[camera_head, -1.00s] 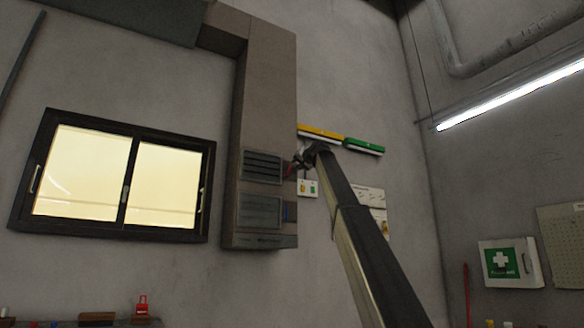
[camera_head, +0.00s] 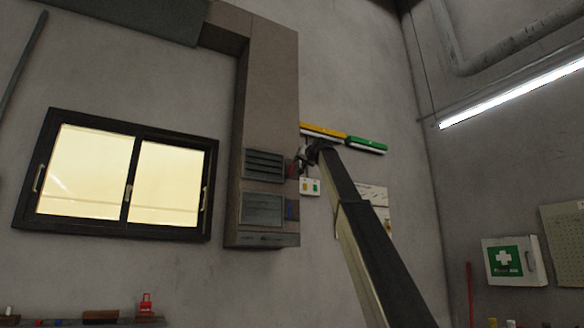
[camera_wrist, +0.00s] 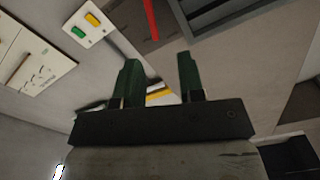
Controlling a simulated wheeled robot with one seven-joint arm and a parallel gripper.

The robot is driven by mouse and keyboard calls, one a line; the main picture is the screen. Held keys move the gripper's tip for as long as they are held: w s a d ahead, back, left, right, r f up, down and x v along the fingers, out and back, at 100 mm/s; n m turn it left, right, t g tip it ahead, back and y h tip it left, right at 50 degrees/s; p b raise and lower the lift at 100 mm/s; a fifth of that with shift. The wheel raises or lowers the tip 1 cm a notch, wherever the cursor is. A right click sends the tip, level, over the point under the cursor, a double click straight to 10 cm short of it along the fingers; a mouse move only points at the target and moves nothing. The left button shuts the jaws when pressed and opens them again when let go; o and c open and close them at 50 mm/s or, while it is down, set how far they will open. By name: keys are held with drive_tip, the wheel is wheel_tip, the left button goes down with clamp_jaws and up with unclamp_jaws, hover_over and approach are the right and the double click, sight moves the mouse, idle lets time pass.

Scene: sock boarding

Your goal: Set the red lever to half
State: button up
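The red lever (camera_wrist: 151,18) shows in the wrist view as a thin red bar on the brown duct's side, just beyond the fingertips and roughly in line with the gap between them. In the head view the red lever (camera_head: 292,171) is a small red patch on the duct's right side, partly hidden by my gripper (camera_head: 302,158). My gripper (camera_wrist: 160,64) is open, with its two dark green fingers apart and nothing seen between them. The lever's exact setting cannot be told.
A switch plate (camera_head: 310,187) with green and yellow buttons is close by on the wall. Yellow and green strips (camera_head: 366,145) run above it.

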drive_tip(key=x, duration=0.8)
drive_tip(key=shift+w+a, duration=0.15)
drive_tip(key=shift+w, duration=0.05)
